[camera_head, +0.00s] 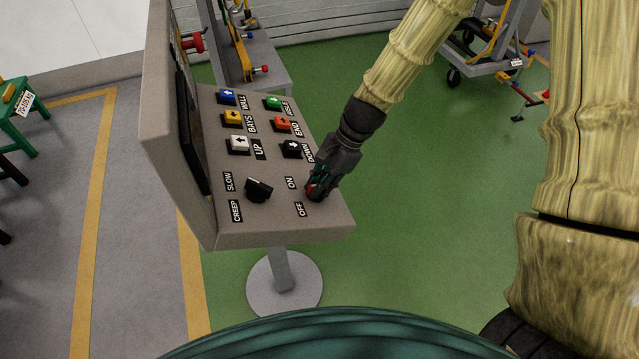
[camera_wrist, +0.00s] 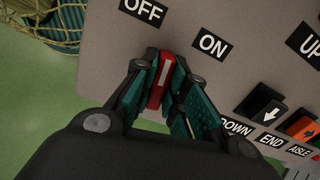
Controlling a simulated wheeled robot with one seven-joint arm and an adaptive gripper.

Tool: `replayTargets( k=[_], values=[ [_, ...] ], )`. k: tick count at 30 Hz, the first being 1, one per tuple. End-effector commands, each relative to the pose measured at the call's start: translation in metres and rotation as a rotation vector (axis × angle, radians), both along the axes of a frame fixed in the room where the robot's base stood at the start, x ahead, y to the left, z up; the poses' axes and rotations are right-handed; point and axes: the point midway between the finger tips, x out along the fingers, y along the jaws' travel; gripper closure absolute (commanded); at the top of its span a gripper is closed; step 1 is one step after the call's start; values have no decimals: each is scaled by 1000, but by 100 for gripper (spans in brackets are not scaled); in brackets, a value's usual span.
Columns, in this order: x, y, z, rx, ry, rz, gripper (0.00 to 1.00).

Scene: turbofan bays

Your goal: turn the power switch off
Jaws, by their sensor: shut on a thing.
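The power switch is a red knob with a white line, on the sloped grey control panel (camera_head: 275,215) beside the ON label (camera_head: 291,183) and the OFF label (camera_head: 301,209). In the head view only a little of the red switch (camera_head: 311,189) shows past my gripper (camera_head: 317,184). In the wrist view the red switch (camera_wrist: 160,82) sits between the green pads of my gripper (camera_wrist: 158,80), which is shut on it. Its white line points up the picture, roughly between the OFF label (camera_wrist: 145,11) and the ON label (camera_wrist: 210,45).
A black selector knob (camera_head: 258,189) stands left of the switch, by SLOW and CREEP. Coloured arrow buttons, including a black one (camera_head: 292,149), sit farther up the panel. An upright screen housing (camera_head: 165,130) borders the panel's left. Green floor (camera_head: 420,220) is open to the right.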

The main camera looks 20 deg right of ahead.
Motion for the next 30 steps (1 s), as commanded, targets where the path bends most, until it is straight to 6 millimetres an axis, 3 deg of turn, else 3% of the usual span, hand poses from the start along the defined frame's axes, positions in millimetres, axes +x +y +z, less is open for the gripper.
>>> replayTargets(
  k=[15, 30],
  values=[
    [-2, -1, -1, 5, -153, 345, 100],
    [-2, -1, -1, 6, -193, 437, 100]
  ],
)
